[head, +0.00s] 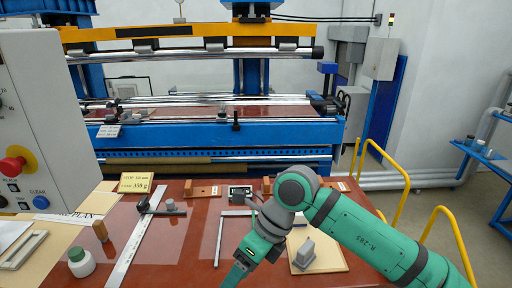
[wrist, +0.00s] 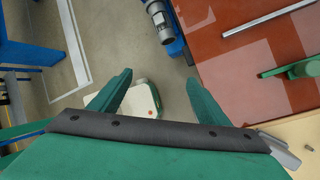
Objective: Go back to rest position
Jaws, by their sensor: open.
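My gripper (wrist: 159,77) is open in the wrist view, with two green fingers spread apart and nothing between them. It points down past the edge of the red-brown table, with floor below. In the head view my green arm reaches in from the lower right and bends down over the front of the table (head: 175,245). The gripper end (head: 238,272) is at the bottom edge there, and its fingertips are cut off.
A wooden board (head: 325,257) with a grey block (head: 305,250) lies beside my arm. The control panel (head: 45,120) stands far left; the blue winder (head: 215,135) is behind.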

